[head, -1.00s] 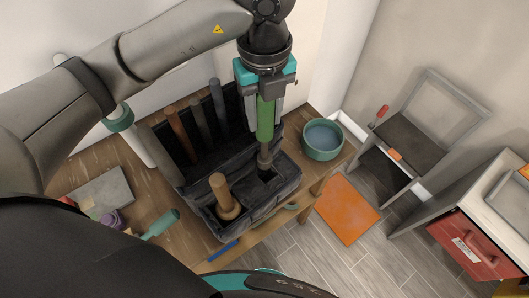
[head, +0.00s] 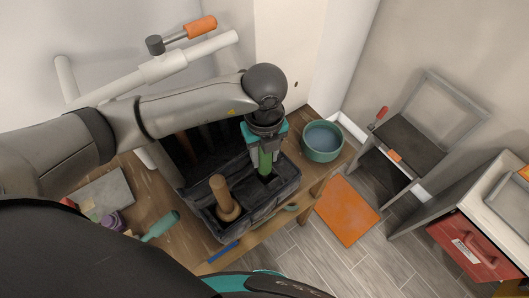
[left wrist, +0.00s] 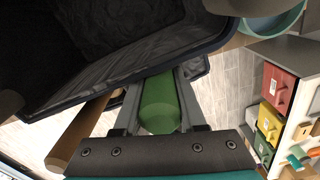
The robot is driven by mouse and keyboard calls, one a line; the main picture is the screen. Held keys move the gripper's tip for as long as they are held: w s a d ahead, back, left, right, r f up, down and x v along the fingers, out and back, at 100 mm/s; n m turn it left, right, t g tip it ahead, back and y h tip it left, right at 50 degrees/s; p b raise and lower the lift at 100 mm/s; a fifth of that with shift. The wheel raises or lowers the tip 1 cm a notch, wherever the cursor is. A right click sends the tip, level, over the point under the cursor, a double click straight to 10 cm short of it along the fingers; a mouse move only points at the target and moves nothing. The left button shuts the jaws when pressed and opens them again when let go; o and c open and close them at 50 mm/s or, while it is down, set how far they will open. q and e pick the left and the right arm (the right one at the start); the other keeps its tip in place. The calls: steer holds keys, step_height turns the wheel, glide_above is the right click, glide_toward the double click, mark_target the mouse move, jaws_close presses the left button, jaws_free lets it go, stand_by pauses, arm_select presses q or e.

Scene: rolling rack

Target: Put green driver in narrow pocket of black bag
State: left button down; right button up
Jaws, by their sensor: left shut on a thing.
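The black bag (head: 258,209) stands open on the wooden bench. My left gripper (head: 264,152) is above its right-hand pocket, shut on the green driver (head: 265,162). The driver points down, and its lower part is inside the pocket opening, with the shaft hidden. In the left wrist view the green handle (left wrist: 158,103) sits between the two fingers (left wrist: 160,98), close to the dark bag wall (left wrist: 110,80). A wooden-handled tool (head: 222,192) stands in the pocket to the left. My right gripper is not in view.
A green bowl (head: 322,141) stands right of the bag. A teal-handled tool (head: 161,224), a purple object (head: 111,221) and a grey slab (head: 107,190) lie on the bench (head: 157,252) at left. An orange mat (head: 346,211) lies on the floor. An orange-handled hammer (head: 186,34) hangs behind my arm.

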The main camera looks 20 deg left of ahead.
arm_select(q)
steer(key=shift+f, duration=0.1)
steer(key=shift+c, duration=2.4)
jaws_free()
step_height(320, 180, up, 12)
steer(key=shift+r+b, duration=0.15)
steer(key=shift+b, duration=0.3)
